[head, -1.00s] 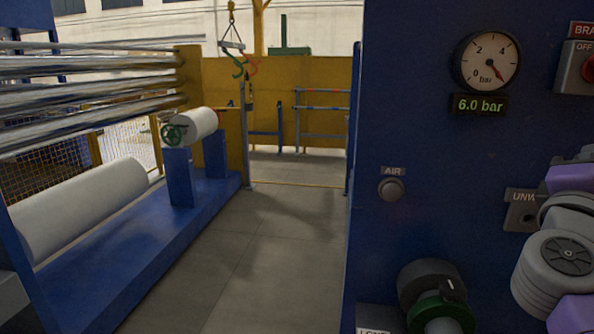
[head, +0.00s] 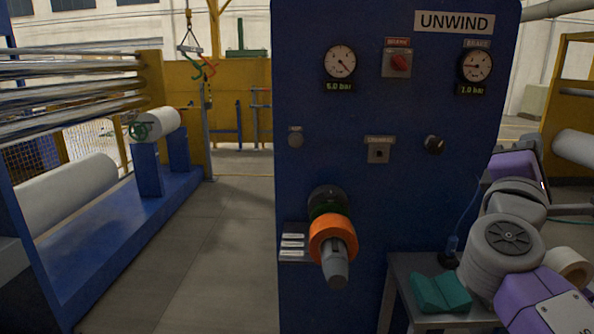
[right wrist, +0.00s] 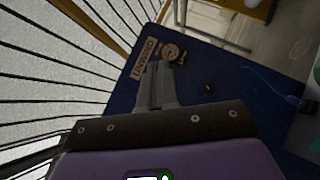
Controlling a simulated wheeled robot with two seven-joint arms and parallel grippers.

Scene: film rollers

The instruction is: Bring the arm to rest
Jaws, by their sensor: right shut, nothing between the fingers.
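My right arm comes in at the right of the head view, its purple and grey links bent upward in front of the blue unwind panel (head: 370,110). Its purple hand (head: 515,165) is beside the panel's right edge; the fingertips cannot be made out there. In the right wrist view, my right gripper (right wrist: 157,75) has its grey fingers together with nothing between them. It points toward the blue panel with the UNWIND sign (right wrist: 143,58), apart from it as far as I can tell. My left gripper is not in view.
A shaft with an orange ring (head: 333,238) juts from the panel. A small table (head: 400,275) with a teal cloth (head: 440,292) stands below my right arm. White rolls (head: 70,190) lie at left. The grey floor aisle (head: 220,240) is clear.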

